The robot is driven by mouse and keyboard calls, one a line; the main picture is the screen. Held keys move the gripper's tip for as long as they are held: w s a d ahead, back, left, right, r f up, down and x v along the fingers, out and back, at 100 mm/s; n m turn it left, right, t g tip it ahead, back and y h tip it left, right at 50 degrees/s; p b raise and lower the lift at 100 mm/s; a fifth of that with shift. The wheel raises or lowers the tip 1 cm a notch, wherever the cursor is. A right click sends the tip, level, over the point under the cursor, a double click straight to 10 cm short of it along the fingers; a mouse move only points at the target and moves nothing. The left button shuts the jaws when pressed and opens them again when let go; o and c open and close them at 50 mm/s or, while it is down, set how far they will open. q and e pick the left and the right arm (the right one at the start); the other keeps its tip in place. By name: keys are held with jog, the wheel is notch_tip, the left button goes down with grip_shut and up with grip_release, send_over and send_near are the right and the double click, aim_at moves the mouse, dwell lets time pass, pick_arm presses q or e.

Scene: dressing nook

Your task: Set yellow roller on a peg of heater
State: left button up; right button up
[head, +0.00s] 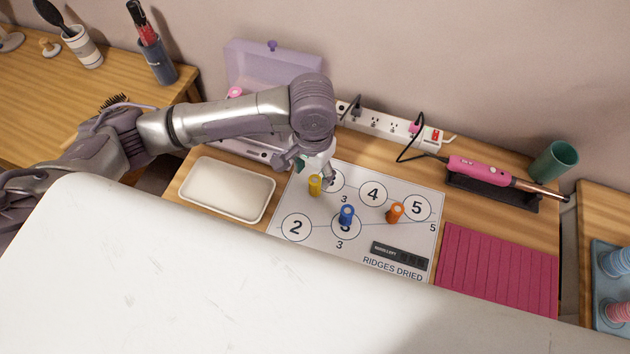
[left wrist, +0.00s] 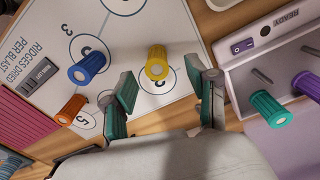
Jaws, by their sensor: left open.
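The yellow roller (head: 315,186) stands on the numbered white card (head: 290,250), near a printed circle. In the left wrist view the yellow roller (left wrist: 157,62) shows between and just beyond the fingertips of my left gripper (left wrist: 161,78), which is open and empty. In the head view my left gripper (head: 318,168) is just behind the roller. The heater (left wrist: 240,75) shows at the right of the wrist view, with bare metal pegs, a teal roller (left wrist: 268,108) and a purple roller (left wrist: 308,84). In the head view my arm hides most of the heater (head: 243,147). My right gripper is not in view.
A blue roller (head: 346,215) and an orange roller (head: 395,212) stand on the card to the right. A white tray (head: 225,208) is at left, the lavender lid (head: 240,62) behind. A pink curling tool (head: 480,170) and a pink mat (head: 495,270) lie at right.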

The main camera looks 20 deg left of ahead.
aim_at(315, 186)
pick_arm(q)
jog(key=shift+f, duration=0.6)
notch_tip(315, 186, down, 5)
jog(key=shift+s+d+r, duration=0.1)
jog(key=shift+d+r, duration=0.05)
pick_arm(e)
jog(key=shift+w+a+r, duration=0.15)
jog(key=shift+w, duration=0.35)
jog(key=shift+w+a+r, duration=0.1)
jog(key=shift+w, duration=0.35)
pick_arm(q)
jog(key=shift+c, duration=0.8)
jog(key=c, duration=0.9)
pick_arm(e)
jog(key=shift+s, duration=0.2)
pick_arm(q)
jog(key=shift+r, duration=0.1)
